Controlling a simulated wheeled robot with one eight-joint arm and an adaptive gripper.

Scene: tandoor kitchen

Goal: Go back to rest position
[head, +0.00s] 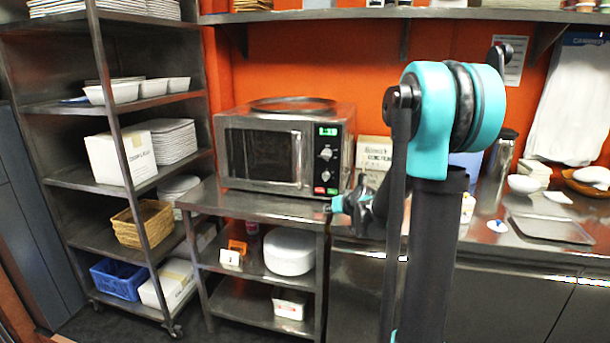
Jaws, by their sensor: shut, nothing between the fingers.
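My arm, teal and black, rises in the right half of the head view and stands folded in front of the counter. My gripper (329,208) shows small, left of the arm's upright link. It is shut and empty, and it points left near the right end of the steel table (258,207) with the microwave. Part of the gripper's wrist is hidden behind the arm's dark link. I cannot tell whether the gripper touches the table edge; it appears in front of it.
A microwave (285,150) with a round tray on top stands on the table. A wheeled steel rack (85,185) with bowls, boxes and baskets stands at left. A counter (500,245) with a metal tray (551,229) and white bowls runs behind my arm. A shelf (345,14) hangs above.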

